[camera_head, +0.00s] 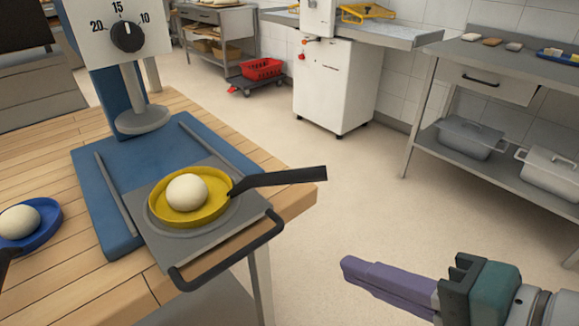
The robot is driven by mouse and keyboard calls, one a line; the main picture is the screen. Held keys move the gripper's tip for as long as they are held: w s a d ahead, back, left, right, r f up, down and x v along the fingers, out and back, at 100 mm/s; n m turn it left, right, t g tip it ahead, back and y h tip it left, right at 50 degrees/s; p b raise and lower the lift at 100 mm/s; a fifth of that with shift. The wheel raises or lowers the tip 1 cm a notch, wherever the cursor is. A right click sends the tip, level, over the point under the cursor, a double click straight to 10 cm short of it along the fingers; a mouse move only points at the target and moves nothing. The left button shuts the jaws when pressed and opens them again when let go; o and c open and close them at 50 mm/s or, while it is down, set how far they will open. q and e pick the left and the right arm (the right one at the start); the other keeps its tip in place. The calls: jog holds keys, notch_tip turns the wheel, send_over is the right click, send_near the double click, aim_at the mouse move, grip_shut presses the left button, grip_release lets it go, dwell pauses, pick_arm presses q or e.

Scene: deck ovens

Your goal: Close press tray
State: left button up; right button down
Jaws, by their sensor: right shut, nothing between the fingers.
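The press stands on the wooden table, with a blue base (96,190) and a dial on its white head (112,32). Its grey press tray (216,240) is pulled out toward me, past the table's front edge. The tray has a dark bar handle (232,254) at its front. On the tray sits a yellow pan (219,205) with a ball of dough (187,192) in it; the pan's black handle points right. My right gripper (346,265) is shut and empty over the floor, right of the tray and apart from it. My left gripper is not in view.
A blue pan (52,222) with another dough ball (20,222) lies at the table's left. The round press plate (143,119) hangs behind the tray. A steel counter (500,62) stands back right, a white machine (334,88) at the back. The floor between is clear.

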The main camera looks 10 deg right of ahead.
pick_arm(q)
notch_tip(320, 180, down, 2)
jog(key=shift+b, duration=0.95)
pick_arm(e)
jog(key=r+x, duration=0.1)
jog(key=x, duration=1)
jog(key=shift+w+a, duration=0.2)
jog(key=shift+a, duration=0.05)
